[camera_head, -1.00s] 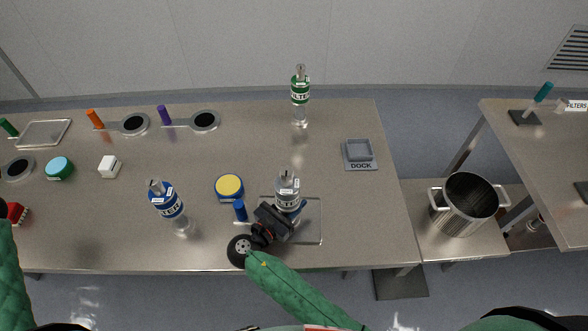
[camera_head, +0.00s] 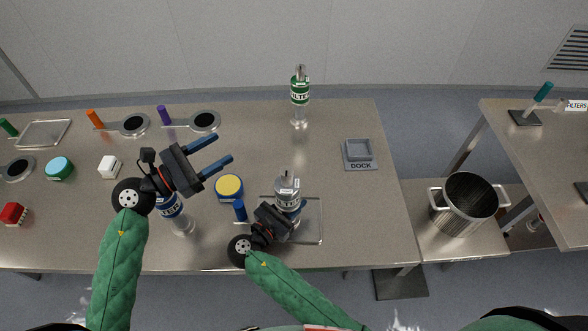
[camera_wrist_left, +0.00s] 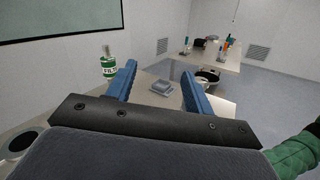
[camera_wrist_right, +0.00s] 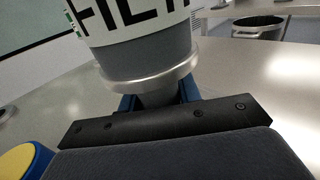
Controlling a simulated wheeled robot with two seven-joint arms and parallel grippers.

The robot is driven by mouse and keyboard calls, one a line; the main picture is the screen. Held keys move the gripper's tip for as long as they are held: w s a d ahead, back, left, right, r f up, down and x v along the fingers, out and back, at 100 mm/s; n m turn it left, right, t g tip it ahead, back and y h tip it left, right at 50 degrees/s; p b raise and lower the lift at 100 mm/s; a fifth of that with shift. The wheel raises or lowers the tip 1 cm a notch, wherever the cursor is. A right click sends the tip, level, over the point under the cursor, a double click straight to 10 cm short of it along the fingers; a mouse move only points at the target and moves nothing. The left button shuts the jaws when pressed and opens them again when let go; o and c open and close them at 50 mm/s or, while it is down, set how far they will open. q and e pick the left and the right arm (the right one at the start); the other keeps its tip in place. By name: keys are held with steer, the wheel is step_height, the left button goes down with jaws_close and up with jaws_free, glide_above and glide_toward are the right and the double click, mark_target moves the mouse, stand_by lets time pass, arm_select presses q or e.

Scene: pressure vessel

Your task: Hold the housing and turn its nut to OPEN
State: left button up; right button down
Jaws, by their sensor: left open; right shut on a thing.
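The grey housing (camera_head: 287,196), labelled FILTER, stands upright with a metal nut (camera_head: 286,175) on top. Its label and metal ring fill the top of the right wrist view (camera_wrist_right: 150,55). My right gripper (camera_head: 293,212) is shut on its narrow lower neck, below the ring. The housing's foot is hidden, and any marking on the nut is too small to read. My left gripper (camera_head: 221,149) is open and empty, raised above the table to the left of the housing. Its blue fingers point right, apart from the housing.
A blue-labelled housing (camera_head: 171,208) stands partly behind my left gripper. A green-labelled housing (camera_head: 300,92) is at the back. A yellow-topped blue jar (camera_head: 228,188) and a blue handle (camera_head: 240,211) are close left of the grey housing. The DOCK (camera_head: 360,153) is right, with clear table around it.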

mark_target(292, 169)
arm_select(q)
steer(key=s+d+f+g, duration=0.4)
steer(key=s+d+f, duration=0.1)
steer(key=d+f, duration=0.2)
steer(key=shift+h, duration=0.4)
steer(key=x, duration=1.1)
steer(key=shift+w+d, duration=0.2)
steer(key=shift+c, duration=0.4)
steer(key=c, duration=0.9)
steer(key=shift+w+a+n+t+y, duration=0.15)
steer(key=shift+n+t+y, duration=0.85)
steer(key=shift+t, duration=0.55)
steer(key=shift+w+n+t+y, duration=0.15)
steer(key=shift+n+t+y, duration=0.85)
steer(key=shift+t, duration=0.55)
steer(key=o, duration=1)
